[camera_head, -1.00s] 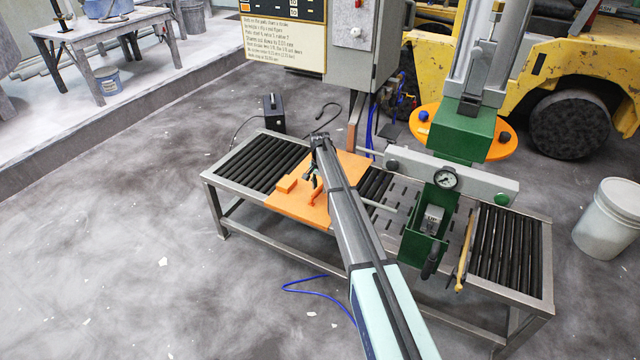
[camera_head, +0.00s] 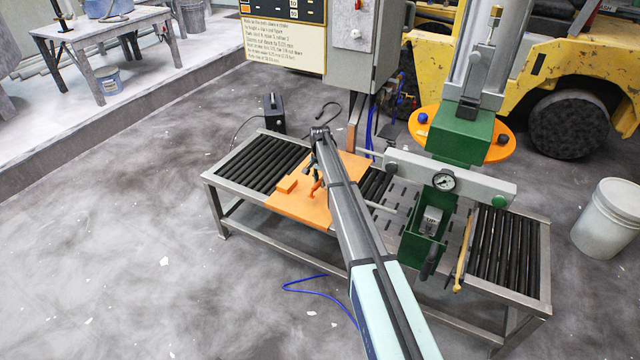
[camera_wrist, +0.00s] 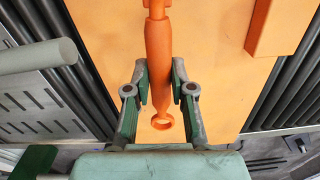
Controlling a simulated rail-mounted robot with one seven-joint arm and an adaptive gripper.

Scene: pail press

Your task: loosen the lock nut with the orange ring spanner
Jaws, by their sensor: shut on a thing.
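The orange ring spanner (camera_wrist: 158,60) runs upright through the middle of the wrist view, with a ring end at the bottom, over an orange board. My gripper (camera_wrist: 160,88) is shut on the spanner's handle, one finger on each side. In the head view my gripper (camera_head: 314,172) is at the orange board, mostly hidden by my arm, with a bit of the orange spanner (camera_head: 317,189) beside it. I cannot make out the lock nut for certain.
The orange board (camera_head: 300,207) lies on the roller conveyor (camera_head: 262,160), with an orange block (camera_head: 286,185) on it. A wooden-handled tool (camera_head: 463,262) lies right of the press. A grey cabinet (camera_head: 372,50) stands behind. A white pail (camera_head: 608,220) is on the floor at right.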

